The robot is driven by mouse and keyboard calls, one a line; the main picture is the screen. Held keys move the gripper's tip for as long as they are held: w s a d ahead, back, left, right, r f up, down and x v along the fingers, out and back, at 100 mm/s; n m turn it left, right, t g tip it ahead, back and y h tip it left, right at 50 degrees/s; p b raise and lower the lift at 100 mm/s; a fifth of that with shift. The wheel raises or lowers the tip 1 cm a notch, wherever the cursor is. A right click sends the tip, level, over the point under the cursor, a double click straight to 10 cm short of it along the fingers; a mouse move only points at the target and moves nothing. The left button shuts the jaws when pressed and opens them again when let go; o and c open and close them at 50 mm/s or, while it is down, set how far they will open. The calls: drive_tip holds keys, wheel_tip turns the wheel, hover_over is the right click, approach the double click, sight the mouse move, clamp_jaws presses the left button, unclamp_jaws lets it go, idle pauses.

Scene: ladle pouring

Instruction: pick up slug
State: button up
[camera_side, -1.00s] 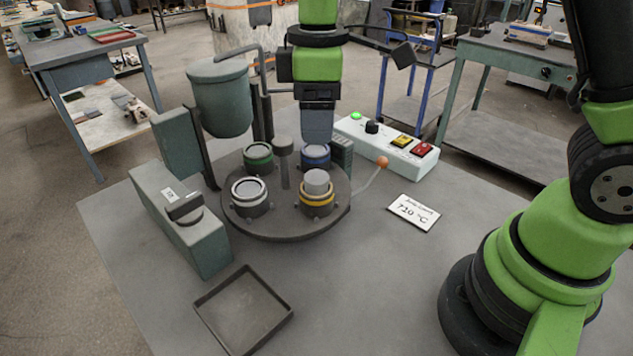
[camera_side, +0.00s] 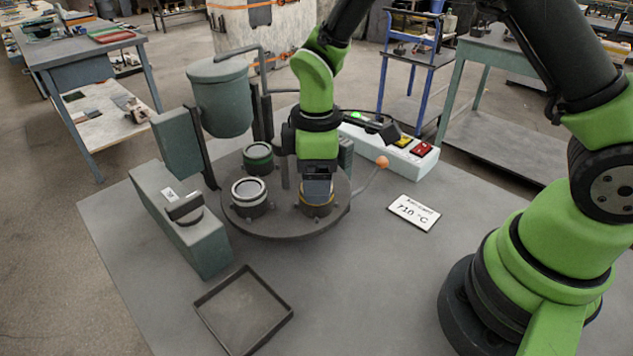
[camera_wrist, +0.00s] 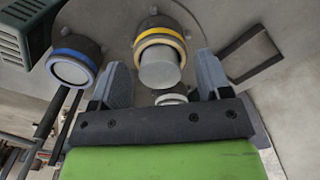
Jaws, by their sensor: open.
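The slug (camera_wrist: 160,72), a plain grey cylinder, stands up out of the yellow-ringed mould (camera_wrist: 160,37) in the wrist view. In the side view my gripper (camera_side: 317,192) is low over the yellow-ringed mould (camera_side: 317,211) and hides the slug. In the wrist view my gripper (camera_wrist: 161,72) is open, with one finger on each side of the slug and gaps visible on both sides. I cannot tell from this view whether the fingertips are level with the slug.
A ladle furnace pot (camera_side: 221,98) stands behind left. An empty tray (camera_side: 214,322) lies in front. A control box (camera_side: 425,169) is right.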

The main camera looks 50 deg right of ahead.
drive_tip(key=shift+c, duration=0.5)
drive_tip(key=c, duration=0.9)
drive_tip(key=shift+r, duration=0.1)
drive_tip(key=shift+c, duration=0.2)
